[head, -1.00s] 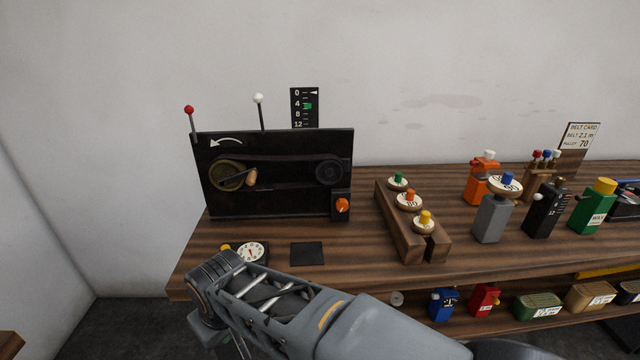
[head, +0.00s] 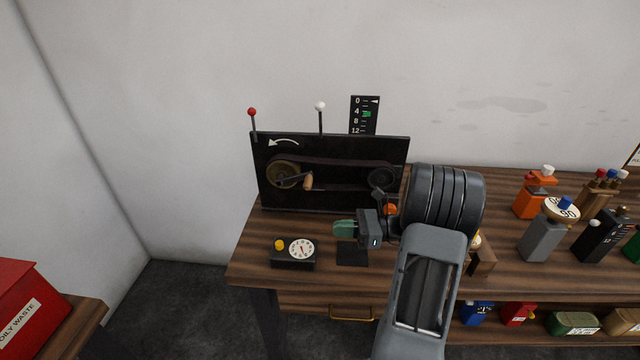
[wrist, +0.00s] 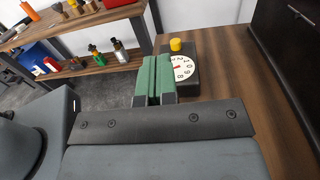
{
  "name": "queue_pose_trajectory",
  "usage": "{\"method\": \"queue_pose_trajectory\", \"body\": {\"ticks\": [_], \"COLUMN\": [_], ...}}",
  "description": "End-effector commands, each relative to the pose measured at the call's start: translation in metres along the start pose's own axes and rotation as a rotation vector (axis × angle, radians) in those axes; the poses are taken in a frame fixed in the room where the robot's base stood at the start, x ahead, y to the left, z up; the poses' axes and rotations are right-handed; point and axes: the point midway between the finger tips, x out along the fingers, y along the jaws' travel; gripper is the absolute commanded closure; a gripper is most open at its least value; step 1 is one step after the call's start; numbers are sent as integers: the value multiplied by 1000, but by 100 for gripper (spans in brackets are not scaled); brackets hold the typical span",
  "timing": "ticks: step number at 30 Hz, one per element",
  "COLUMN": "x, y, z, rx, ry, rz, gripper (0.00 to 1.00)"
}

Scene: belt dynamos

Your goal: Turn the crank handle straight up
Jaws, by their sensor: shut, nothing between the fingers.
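The crank handle (head: 308,182) is a small wooden grip on a dark arm, set on the brass-coloured pulley (head: 284,175) at the left of the black machine panel (head: 333,147). The crank points right and slightly down from the pulley's middle. A white curved arrow (head: 284,142) above it points left. My gripper (head: 337,228) has green fingers, shut and empty, in front of the panel to the lower right of the handle and apart from it. In the wrist view the fingers (wrist: 153,78) lie side by side; the crank is out of that view.
A black box with a white dial (head: 301,248) and a yellow button (head: 279,244) stands left of my gripper on the bench (head: 255,255). A red-knobbed lever (head: 252,112) and a white-knobbed lever (head: 320,106) rise above the panel. Coloured bottles stand at the right.

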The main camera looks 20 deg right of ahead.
Motion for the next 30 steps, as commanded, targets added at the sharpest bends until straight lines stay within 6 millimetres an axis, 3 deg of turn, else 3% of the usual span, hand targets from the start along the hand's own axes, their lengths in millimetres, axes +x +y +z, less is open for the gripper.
{"method": "queue_pose_trajectory", "body": {"ticks": [1,4,9,14,24,30], "x": [-16,-38,-50,-31,31,48], "y": [-10,-23,-33,-38,-51,-57], "z": [4,5,7,13,29,48], "rx": [39,82,110,113,111,109], "ry": [-66,-168,-246,-256,-252,-252], "rz": [-57,-135,-192,-196,-194,-197], "gripper": [100,100,100,100,100,100]}}
